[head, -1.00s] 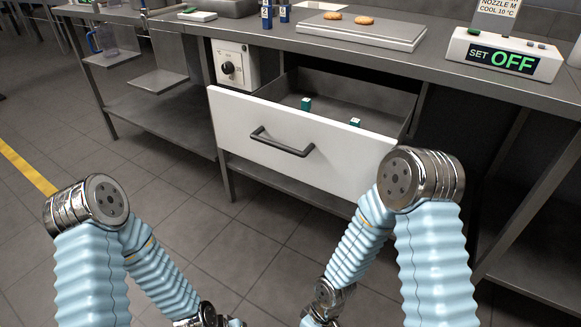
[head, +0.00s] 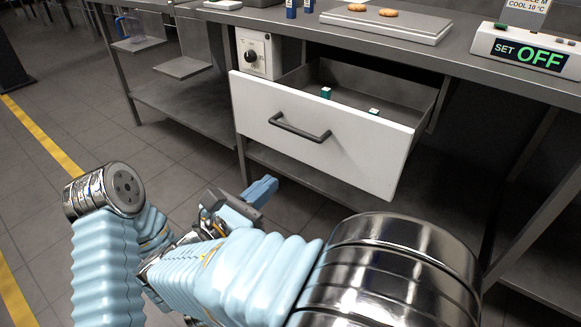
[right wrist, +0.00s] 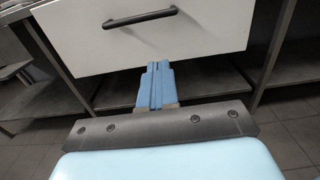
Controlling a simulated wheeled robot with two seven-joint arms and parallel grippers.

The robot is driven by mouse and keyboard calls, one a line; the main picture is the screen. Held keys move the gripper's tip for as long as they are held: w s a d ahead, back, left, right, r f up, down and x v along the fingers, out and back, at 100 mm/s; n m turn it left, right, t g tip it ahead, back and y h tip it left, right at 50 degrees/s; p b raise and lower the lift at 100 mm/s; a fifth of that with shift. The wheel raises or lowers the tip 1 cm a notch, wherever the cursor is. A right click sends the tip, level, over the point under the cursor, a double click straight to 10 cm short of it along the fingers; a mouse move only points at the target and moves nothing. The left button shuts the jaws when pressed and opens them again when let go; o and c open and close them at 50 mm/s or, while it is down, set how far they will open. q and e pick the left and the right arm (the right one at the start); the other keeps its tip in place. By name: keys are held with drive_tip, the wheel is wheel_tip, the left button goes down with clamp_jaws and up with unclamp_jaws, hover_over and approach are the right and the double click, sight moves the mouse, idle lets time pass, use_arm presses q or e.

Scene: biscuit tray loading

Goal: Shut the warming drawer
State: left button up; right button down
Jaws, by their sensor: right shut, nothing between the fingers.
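The warming drawer (head: 325,135) stands open, pulled out from under the counter, with a white front and a dark bar handle (head: 299,127). Two small teal and white items (head: 326,92) are inside it. My right gripper (head: 262,190) has light blue fingers, shut and empty, low in front of the drawer front. In the right wrist view the fingers (right wrist: 157,82) point toward the lower edge of the white front (right wrist: 160,45), below the handle (right wrist: 140,18). I cannot tell whether they touch it. My left gripper is not visible; only my left arm shows.
The counter above holds a tray with two biscuits (head: 388,13) and a sign unit reading "SET OFF" (head: 528,55). A dial box (head: 255,54) sits left of the drawer. A lower shelf (head: 300,172) runs beneath. The floor at left is clear.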

sight(315, 145)
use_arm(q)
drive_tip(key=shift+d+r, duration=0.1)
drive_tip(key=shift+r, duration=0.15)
use_arm(e)
drive_tip(key=x, duration=1.3)
drive_tip(key=shift+w+d+f, duration=0.15)
drive_tip(key=shift+w+d, duration=0.05)
drive_tip(key=shift+w+d+p, duration=0.3)
drive_tip(key=shift+w+p, duration=0.05)
drive_tip(key=p+x, duration=0.1)
drive_tip(key=x, duration=2.7)
drive_tip(key=shift+f+p, duration=0.1)
drive_tip(key=shift+p, duration=0.25)
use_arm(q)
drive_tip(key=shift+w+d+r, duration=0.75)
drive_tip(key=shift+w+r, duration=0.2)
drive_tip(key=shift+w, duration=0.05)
use_arm(e)
drive_tip(key=shift+a, duration=0.1)
